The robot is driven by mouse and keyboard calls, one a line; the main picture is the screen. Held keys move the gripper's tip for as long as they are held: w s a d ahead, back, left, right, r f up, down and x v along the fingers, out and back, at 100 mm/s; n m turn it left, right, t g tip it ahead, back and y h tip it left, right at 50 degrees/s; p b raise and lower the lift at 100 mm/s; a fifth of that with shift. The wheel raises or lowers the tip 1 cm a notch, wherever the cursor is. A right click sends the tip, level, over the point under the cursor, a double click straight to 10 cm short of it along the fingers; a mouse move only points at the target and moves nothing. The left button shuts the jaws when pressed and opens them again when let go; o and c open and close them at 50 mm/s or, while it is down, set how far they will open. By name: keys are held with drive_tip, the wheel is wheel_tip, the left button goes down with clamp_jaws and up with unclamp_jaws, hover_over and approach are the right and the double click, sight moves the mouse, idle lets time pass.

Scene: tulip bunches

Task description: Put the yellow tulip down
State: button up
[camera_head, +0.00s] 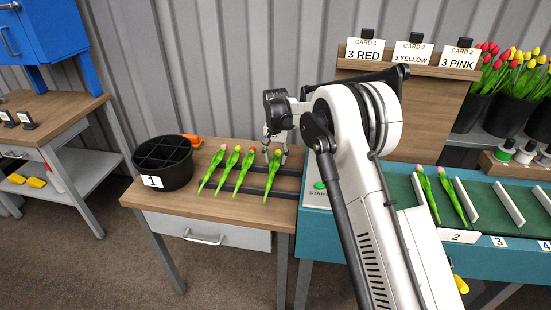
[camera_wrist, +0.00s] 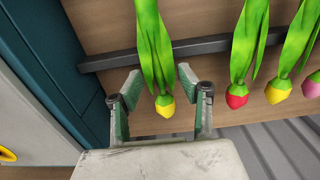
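The yellow tulip (camera_head: 271,175) lies at the right end of the row on the wooden table (camera_head: 165,203). In the wrist view, its yellow head (camera_wrist: 164,106) is between the two fingers of my gripper (camera_wrist: 158,92), with its green leaves across a dark bar (camera_wrist: 112,60). The fingers are spread, with a visible gap on each side of the tulip. My gripper (camera_head: 276,156) also shows in the head view, low over the tulip's head end. Its fingers partly hide the head there.
A red tulip (camera_wrist: 237,95), another yellow tulip (camera_wrist: 278,90) and a pink one (camera_wrist: 313,87) lie beside it. A black bucket (camera_head: 177,177) marked 1 stands at the table's left. The green conveyor (camera_head: 400,187) at right has dividers and two tulips at mark 2.

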drive_tip(key=shift+r, duration=0.1)
wheel_tip(320, 180, up, 13)
drive_tip(key=p, duration=0.1)
drive_tip(key=s+d+r+t, duration=0.2)
drive_tip(key=s+d+r, duration=0.6)
drive_tip(key=s+r, duration=0.15)
drive_tip(key=s+d+r+t, duration=0.1)
drive_tip(key=s+d+r, duration=0.6)
drive_tip(key=s+r, duration=0.3)
drive_tip(key=s+d+f+t, duration=0.1)
drive_tip(key=s+d+f, duration=0.2)
drive_tip(key=s, duration=0.6)
drive_tip(key=s+d+f+n+t, duration=0.1)
drive_tip(key=s+d+f, duration=0.2)
drive_tip(key=s, duration=0.7)
drive_tip(key=s+d+f+t, duration=0.2)
drive_tip(key=s+d+f, duration=0.1)
drive_tip(key=s, duration=0.6)
drive_tip(key=shift+s+d, duration=0.25)
drive_tip(key=shift+s, duration=0.1)
drive_tip(key=shift+o, duration=0.3)
drive_tip(key=shift+f, duration=0.1)
